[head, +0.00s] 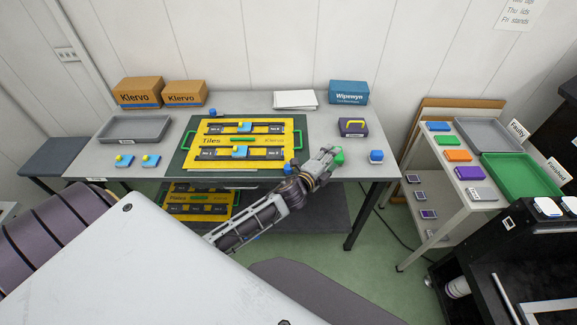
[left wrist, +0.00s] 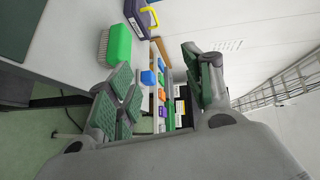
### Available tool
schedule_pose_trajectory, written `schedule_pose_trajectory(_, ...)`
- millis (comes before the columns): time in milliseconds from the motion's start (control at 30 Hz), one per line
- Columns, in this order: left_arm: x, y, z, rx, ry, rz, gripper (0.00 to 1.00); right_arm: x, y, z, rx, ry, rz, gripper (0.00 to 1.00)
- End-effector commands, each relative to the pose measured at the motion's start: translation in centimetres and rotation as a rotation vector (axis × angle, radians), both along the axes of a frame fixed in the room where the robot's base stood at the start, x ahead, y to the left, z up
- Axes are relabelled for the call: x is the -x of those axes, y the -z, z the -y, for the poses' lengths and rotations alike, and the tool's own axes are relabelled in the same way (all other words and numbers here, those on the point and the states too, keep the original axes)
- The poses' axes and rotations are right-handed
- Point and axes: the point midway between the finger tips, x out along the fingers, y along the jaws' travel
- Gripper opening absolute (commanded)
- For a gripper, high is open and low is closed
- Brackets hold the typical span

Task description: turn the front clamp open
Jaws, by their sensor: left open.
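A yellow fixture board (head: 262,139) printed "Tiles" lies on a dark green mat (head: 177,158) on the table. It carries a back and a front dark rail. A blue piece (head: 239,154) sits in the middle of the front rail (head: 212,154); I cannot make out the front clamp's own shape or setting at this size. My left gripper (head: 325,161) is open and empty, to the right of the board near the table's front edge. In the left wrist view its fingers (left wrist: 162,88) are spread apart. A green brush (head: 338,158) is just beyond it. My right gripper is not in view.
Boxes line the back. A rack with trays (head: 529,178) stands at right.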

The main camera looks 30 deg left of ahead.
Motion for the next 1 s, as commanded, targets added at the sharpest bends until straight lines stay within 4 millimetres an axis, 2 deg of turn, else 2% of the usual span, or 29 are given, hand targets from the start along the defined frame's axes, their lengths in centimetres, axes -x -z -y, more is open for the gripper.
schedule_pose_trajectory(267,-1.9,-6.9,4.0,-0.34,0.223,0.293,0.51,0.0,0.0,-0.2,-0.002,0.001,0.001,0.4)
schedule_pose_trajectory(500,-1.5,-11.4,8.2,-0.672,0.421,0.565,0.51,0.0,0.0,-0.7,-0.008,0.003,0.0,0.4)
schedule_pose_trajectory(767,0.3,-13.4,12.0,-1.035,0.63,0.847,0.51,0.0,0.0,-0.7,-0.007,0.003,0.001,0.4)
schedule_pose_trajectory(1000,2.3,-12.9,14.0,-1.364,0.828,1.096,0.51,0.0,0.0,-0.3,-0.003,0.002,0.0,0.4)
